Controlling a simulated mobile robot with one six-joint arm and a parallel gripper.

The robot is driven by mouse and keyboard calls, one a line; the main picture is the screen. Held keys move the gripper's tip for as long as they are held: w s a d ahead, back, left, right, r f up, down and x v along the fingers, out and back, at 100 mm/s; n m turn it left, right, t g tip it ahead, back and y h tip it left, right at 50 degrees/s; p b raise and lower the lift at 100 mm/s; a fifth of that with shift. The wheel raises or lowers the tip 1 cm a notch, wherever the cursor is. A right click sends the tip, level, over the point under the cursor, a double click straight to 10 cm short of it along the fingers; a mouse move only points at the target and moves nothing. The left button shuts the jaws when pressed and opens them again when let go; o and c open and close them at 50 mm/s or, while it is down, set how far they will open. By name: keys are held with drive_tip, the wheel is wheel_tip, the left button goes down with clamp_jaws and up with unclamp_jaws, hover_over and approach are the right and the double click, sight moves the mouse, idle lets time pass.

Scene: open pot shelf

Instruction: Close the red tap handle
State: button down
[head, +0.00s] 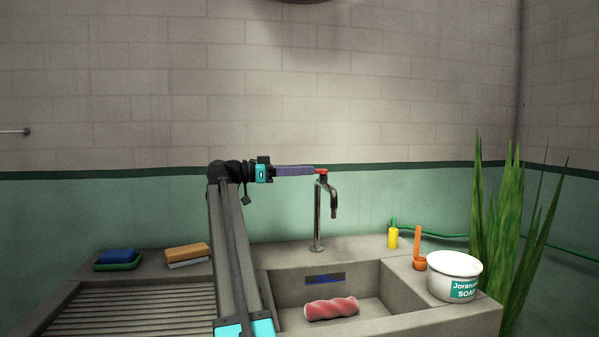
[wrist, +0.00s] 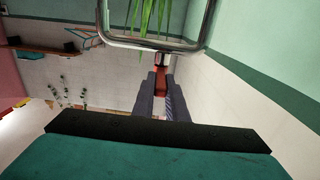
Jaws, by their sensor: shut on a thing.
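The tap (head: 318,215) is a grey metal pipe standing at the back of the sink, its curved spout hanging to the right. Its red handle (head: 322,171) sits on top. My gripper (head: 314,170) reaches in level from the left, and its fingertips are at the handle. In the wrist view the red handle (wrist: 161,86) shows between the two dark fingers, and my gripper (wrist: 161,77) is shut on it. The metal tap (wrist: 140,42) curves across the top of that view. The handle is partly hidden by the fingers.
The sink (head: 383,305) holds a pink rolled cloth (head: 331,309). A soap tub (head: 455,277), an orange brush (head: 419,250) and a yellow bottle (head: 392,238) stand on the right. Sponges, blue (head: 117,256) and orange (head: 187,251), lie on the left. A tall plant (head: 490,215) stands far right.

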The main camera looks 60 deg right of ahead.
drive_tip(key=shift+s+d+f, duration=0.1)
drive_tip(key=shift+s, duration=0.15)
drive_tip(key=c, duration=1.8)
unclamp_jaws()
drive_tip(key=shift+s+d, duration=0.1)
drive_tip(key=shift+d, duration=0.05)
drive_tip(key=shift+o, duration=0.2)
drive_tip(key=shift+w, duration=0.2)
drive_tip(key=shift+v, duration=1)
drive_tip(key=p+v, duration=0.2)
drive_tip(key=v, duration=1)
